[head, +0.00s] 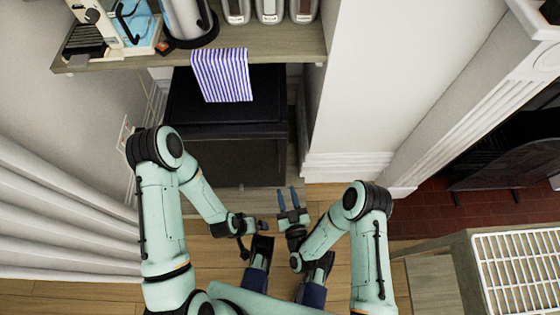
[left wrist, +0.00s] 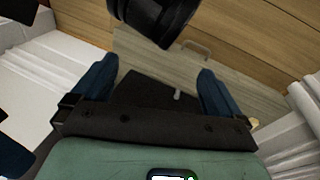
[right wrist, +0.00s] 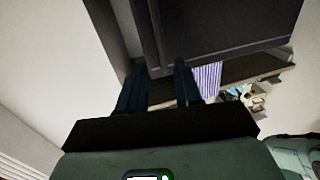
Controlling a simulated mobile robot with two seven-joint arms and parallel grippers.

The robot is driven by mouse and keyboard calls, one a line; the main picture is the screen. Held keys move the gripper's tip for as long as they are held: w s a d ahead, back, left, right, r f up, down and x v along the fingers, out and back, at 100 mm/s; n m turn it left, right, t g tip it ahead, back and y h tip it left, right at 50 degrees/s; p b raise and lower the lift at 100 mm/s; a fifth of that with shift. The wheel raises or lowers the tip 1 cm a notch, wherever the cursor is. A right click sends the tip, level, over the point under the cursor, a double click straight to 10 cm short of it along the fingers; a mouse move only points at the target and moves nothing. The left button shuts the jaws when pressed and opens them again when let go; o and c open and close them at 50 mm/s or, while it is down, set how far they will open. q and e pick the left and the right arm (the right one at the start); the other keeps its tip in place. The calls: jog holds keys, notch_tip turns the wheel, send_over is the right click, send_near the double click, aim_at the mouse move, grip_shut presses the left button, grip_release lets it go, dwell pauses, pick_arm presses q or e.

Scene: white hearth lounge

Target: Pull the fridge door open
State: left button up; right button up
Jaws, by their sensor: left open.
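The black fridge (head: 232,160) stands low under a wooden shelf in the head view. Its door looks shut. In the right wrist view the dark fridge (right wrist: 215,30) fills the top, with a long vertical bar or edge near its left side. My right gripper (head: 289,190) is in front of the fridge's right side, its two blue fingers apart and pointing toward it. In the right wrist view the fingers (right wrist: 159,78) have a gap between them and seem to hold nothing; contact cannot be told. My left gripper (left wrist: 155,85) is open and empty, lower and left of the right one.
The wooden shelf (head: 285,45) above the fridge holds a striped towel (head: 222,75), canisters (head: 270,10) and a kettle (head: 190,20). White walls stand on both sides. A white curtain (head: 60,210) hangs left. A cabinet (head: 455,265) stands at right.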

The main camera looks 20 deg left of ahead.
aim_at(279, 162)
jog(key=b+x, duration=0.2)
jog(key=x, duration=0.8)
jog(key=shift+w+a+r, duration=0.1)
jog(key=shift+w+r, duration=0.05)
jog(key=shift+w, duration=0.05)
jog(key=shift+b+x, duration=0.3)
jog(key=shift+x, duration=0.7)
pick_arm(q)
jog(key=shift+y, duration=0.3)
jog(key=f, duration=0.1)
jog(key=w+a+f, duration=0.1)
jog(key=a+f, duration=0.1)
jog(key=shift+w+f, duration=0.3)
pick_arm(e)
jog(key=shift+w+a, duration=0.15)
jog(key=shift+w, duration=0.15)
grip_shut()
